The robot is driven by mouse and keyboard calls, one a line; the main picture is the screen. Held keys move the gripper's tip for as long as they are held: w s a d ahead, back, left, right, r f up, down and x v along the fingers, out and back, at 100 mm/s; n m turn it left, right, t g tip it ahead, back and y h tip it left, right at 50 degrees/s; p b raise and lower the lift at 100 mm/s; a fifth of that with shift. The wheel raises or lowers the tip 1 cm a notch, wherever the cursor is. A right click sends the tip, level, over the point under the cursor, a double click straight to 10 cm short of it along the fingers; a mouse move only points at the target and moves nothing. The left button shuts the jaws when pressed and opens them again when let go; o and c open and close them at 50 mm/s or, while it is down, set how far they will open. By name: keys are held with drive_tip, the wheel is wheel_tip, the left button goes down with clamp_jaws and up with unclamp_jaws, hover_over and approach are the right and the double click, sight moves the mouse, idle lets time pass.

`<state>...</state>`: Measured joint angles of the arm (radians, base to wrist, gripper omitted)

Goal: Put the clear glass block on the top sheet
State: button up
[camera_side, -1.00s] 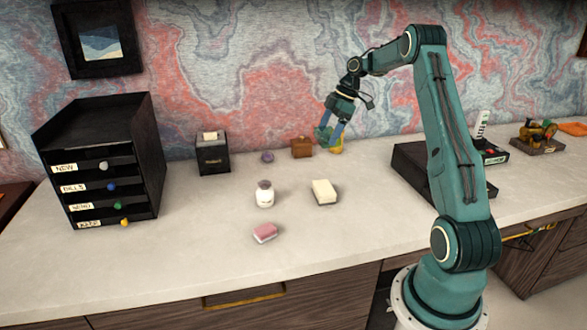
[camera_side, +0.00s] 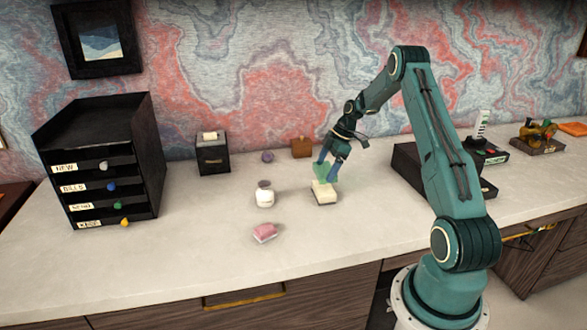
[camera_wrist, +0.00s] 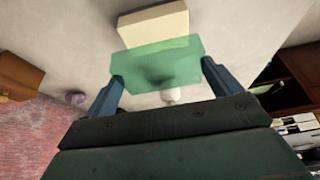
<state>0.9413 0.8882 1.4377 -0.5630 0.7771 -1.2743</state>
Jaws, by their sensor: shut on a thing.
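The clear glass block, tinted green and see-through, is in my gripper; it shows in the side view (camera_side: 321,172) and the wrist view (camera_wrist: 157,62). My gripper (camera_side: 331,168) points down and is shut on the block, with one blue finger at each end in the wrist view (camera_wrist: 160,80). The cream stack of sheets (camera_side: 325,196) lies on the desk just below the block. In the wrist view the stack (camera_wrist: 152,24) shows past the block's far edge, partly covered by it. I cannot tell whether block and stack touch.
A white bottle (camera_side: 264,195) stands left of the stack, and a pink eraser-like block (camera_side: 265,232) lies in front. A brown box (camera_side: 301,147) and a small purple object (camera_side: 267,156) are behind. Black drawers (camera_side: 110,160) stand far left.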

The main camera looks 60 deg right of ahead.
drive_tip(key=shift+f, duration=2.1)
drive_tip(key=shift+f, duration=0.1)
drive_tip(key=o, duration=1)
drive_tip(key=shift+f, duration=0.1)
drive_tip(key=shift+o, duration=0.2)
drive_tip(key=v, duration=1.2)
